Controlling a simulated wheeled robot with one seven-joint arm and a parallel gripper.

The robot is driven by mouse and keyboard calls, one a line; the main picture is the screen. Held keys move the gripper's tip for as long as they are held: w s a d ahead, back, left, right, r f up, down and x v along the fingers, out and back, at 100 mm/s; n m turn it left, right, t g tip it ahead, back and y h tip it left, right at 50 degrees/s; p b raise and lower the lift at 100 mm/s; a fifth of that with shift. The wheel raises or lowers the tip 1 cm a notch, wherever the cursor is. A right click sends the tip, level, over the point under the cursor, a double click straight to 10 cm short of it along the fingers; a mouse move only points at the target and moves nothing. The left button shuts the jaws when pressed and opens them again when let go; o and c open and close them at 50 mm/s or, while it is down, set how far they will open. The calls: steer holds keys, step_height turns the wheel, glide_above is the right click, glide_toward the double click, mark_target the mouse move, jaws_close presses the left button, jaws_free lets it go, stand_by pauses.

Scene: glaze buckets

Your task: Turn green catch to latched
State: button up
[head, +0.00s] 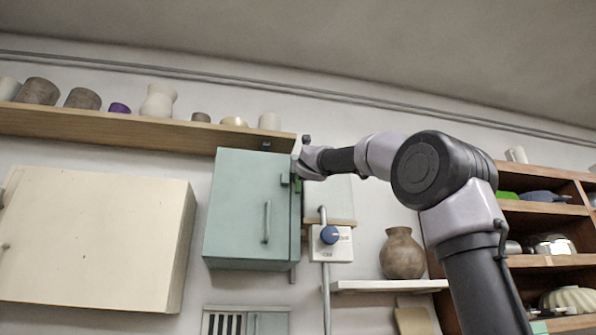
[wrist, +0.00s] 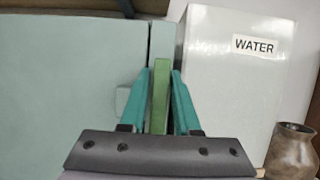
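The green catch (wrist: 159,95) is an upright green bar at the right edge of the teal cabinet (head: 236,205) door, which looks closed. In the wrist view it stands between the two teal fingers of my gripper (wrist: 161,88). The left finger is very close to the catch, and a small gap shows at the right finger. The fingers are apart, one on each side of the bar. In the head view the catch (head: 297,185) shows small beside my gripper at the cabinet's upper right; the fingertips are hard to make out there.
A white box labelled WATER (wrist: 235,80) is close on the right of the catch. A wooden shelf (head: 150,128) with pots runs above the cabinet. A blue knob (head: 330,235) is below right. A brown vase (head: 402,255) stands on a white shelf (head: 385,286).

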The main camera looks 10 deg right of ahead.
jaws_close()
steer(key=shift+d+m, duration=0.1)
steer(key=shift+m, duration=0.4)
steer(key=d+f+m+g+h, duration=0.1)
steer(key=m+g+h, duration=0.1)
steer(key=m, duration=0.5)
steer(key=f+m+g+h, duration=0.1)
steer(key=m+g+h, duration=0.1)
steer(key=m, duration=0.5)
steer(key=d+f+m+g+h, duration=0.1)
steer(key=m+h, duration=0.2)
steer(key=m, duration=0.4)
steer(key=shift+d+g, duration=0.35)
steer(key=shift+g, duration=0.05)
steer(key=shift+f+m, duration=0.1)
steer(key=shift+m, duration=0.2)
steer(key=o, duration=0.6)
jaws_free()
steer(key=shift+c, duration=0.2)
